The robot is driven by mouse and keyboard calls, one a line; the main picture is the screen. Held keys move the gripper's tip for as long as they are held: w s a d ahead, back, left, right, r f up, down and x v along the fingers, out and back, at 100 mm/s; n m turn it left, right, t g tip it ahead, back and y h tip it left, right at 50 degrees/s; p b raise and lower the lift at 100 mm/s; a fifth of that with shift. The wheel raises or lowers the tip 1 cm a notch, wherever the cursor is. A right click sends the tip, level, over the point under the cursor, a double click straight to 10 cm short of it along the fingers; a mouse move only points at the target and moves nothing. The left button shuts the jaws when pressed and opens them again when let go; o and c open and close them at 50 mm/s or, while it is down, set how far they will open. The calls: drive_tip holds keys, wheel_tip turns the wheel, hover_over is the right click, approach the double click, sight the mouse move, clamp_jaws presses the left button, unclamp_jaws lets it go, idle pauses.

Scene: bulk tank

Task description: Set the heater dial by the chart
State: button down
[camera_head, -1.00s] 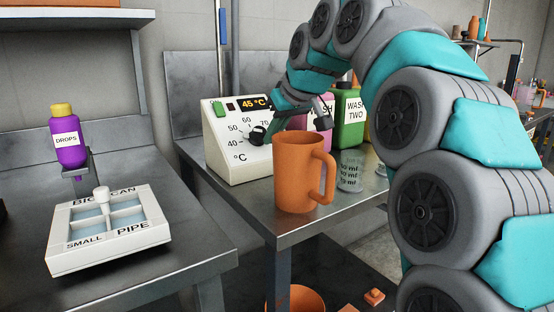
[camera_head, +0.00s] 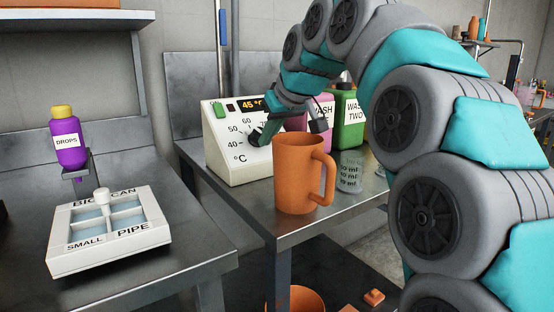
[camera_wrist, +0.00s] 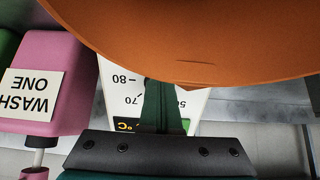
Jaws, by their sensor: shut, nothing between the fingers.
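The heater is a white box with a sloped face (camera_head: 232,160) on the right-hand bench. Its face carries a temperature scale, with 40, 50 and 60 readable, and a lit display (camera_head: 250,105) reading 45, its right end covered by my arm. My gripper (camera_head: 262,136) is shut and empty, its fingertips at the dial on the heater's face; they mostly hide the dial, and I cannot tell whether they touch it. In the wrist view, the dark green fingers (camera_wrist: 160,105) lie over the scale, between 70 and 50. I see no chart.
An orange mug (camera_head: 295,175) stands at the bench's front, close before the heater, and fills the top of the wrist view. A pink wash bottle (camera_wrist: 48,75), a green bottle (camera_head: 350,125) and a clear beaker (camera_head: 349,172) stand to the right. The left bench holds a tray (camera_head: 108,247).

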drive_tip(key=shift+s+a+r, duration=0.15)
drive_tip(key=shift+s+a, duration=0.05)
drive_tip(key=shift+a, duration=0.2)
idle(0.3)
drive_tip(key=shift+s+f, duration=0.3)
drive_tip(key=shift+f, duration=0.05)
drive_tip(key=p+v, duration=0.1)
drive_tip(key=v, duration=0.5)
idle(0.4)
